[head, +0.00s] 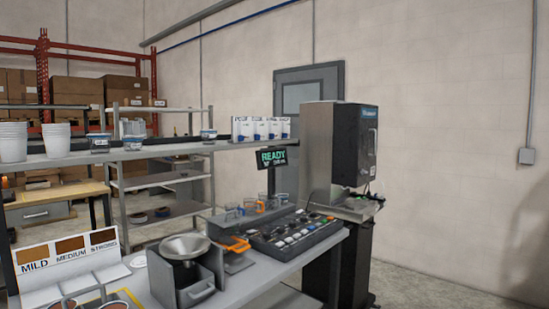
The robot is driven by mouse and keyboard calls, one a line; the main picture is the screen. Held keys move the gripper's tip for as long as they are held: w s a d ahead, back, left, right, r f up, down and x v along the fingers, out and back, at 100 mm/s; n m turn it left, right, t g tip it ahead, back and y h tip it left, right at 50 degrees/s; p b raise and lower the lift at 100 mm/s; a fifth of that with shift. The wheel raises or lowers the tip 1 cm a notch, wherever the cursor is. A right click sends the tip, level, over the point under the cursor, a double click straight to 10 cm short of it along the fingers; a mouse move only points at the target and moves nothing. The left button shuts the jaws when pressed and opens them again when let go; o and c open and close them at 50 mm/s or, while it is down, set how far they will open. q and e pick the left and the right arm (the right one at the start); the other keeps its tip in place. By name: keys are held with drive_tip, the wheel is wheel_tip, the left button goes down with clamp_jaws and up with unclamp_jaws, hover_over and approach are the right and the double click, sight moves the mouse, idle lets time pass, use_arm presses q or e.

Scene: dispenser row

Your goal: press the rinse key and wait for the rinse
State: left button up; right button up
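A dark key panel (297,235) with rows of grey, white, blue and orange keys sits on the grey counter. The keys are too small to read, so I cannot tell which is the rinse key. A small black display (271,157) on a post behind the panel reads "READY" in green, with a smaller line below it that I cannot make out. A tall grey and black dispenser machine (342,150) stands at the right end of the counter. Neither of my grippers is in view.
A MILD, MEDIUM, STRONG sign (67,257) stands at left. A shelf (180,150) above holds white cups (13,141), jars and white boxes. Floor at right is clear.

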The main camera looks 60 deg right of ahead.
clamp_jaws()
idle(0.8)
